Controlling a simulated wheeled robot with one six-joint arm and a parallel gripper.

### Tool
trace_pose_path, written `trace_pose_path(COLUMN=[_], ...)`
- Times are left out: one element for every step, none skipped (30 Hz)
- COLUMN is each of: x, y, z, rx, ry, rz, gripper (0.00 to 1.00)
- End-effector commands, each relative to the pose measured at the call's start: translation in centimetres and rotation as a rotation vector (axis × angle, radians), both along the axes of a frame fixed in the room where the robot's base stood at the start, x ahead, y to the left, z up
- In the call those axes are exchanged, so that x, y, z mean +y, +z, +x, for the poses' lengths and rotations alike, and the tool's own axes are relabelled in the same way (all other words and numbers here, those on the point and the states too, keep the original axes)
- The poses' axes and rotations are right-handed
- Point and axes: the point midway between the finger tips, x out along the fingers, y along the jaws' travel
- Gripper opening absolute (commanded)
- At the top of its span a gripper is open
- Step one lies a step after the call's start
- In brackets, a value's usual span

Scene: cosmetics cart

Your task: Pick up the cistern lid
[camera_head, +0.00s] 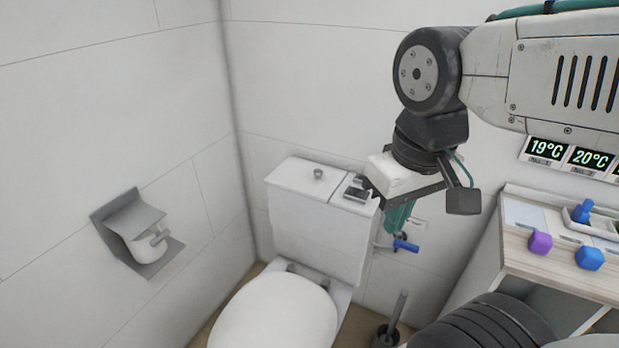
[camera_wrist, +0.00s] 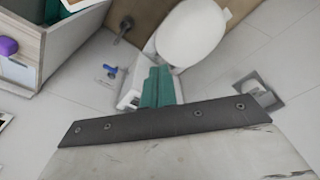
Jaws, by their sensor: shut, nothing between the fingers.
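The white cistern lid (camera_head: 293,177) lies on top of the toilet cistern (camera_head: 318,235) in the head view, with a small round grey knob (camera_head: 318,174) on it. My gripper (camera_head: 393,225) has teal fingers pointing down, just right of the cistern in that picture, apart from the knob. The fingers are closed together and empty. In the wrist view my gripper (camera_wrist: 160,72) covers much of the cistern (camera_wrist: 130,90), whose white edge shows beside the fingers. The lid cannot be made out clearly there.
The white toilet seat (camera_head: 278,315) is in front of the cistern. A paper holder (camera_head: 138,232) is on the left wall. A blue-handled valve (camera_head: 405,245) and a toilet brush (camera_head: 393,322) are at the right. A wooden-topped cart (camera_head: 520,240) holds purple and blue items.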

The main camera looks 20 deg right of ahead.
Motion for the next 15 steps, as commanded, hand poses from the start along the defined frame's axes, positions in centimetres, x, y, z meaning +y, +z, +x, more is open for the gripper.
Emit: trace_pose_path(x=[0.0, 0.0, 0.0, 0.0, 0.0, 0.0, 0.0, 0.0, 0.0, 0.0, 0.0, -0.03, -0.05, -0.07, -0.11], y=[0.0, 0.0, 0.0, 0.0, 0.0, 0.0, 0.0, 0.0, 0.0, 0.0, 0.0, -0.01, -0.09, -0.24, -0.53], z=[0.0, 0.0, 0.0, 0.0, 0.0, 0.0, 0.0, 0.0, 0.0, 0.0, 0.0, 0.0, 0.04, 0.11, 0.22], rx=[0.0, 0.0, 0.0, 0.0, 0.0, 0.0, 0.0, 0.0, 0.0, 0.0, 0.0, 0.0, 0.005, 0.013, 0.028], ry=[0.0, 0.0, 0.0, 0.0, 0.0, 0.0, 0.0, 0.0, 0.0, 0.0, 0.0, -0.002, -0.003, -0.004, -0.006], rz=[0.0, 0.0, 0.0, 0.0, 0.0, 0.0, 0.0, 0.0, 0.0, 0.0, 0.0, 0.0, 0.0, 0.0, 0.0], gripper=[0.0, 0.0, 0.0, 0.0, 0.0, 0.0, 0.0, 0.0, 0.0, 0.0, 0.06, 0.17, 0.25, 0.33, 0.45])
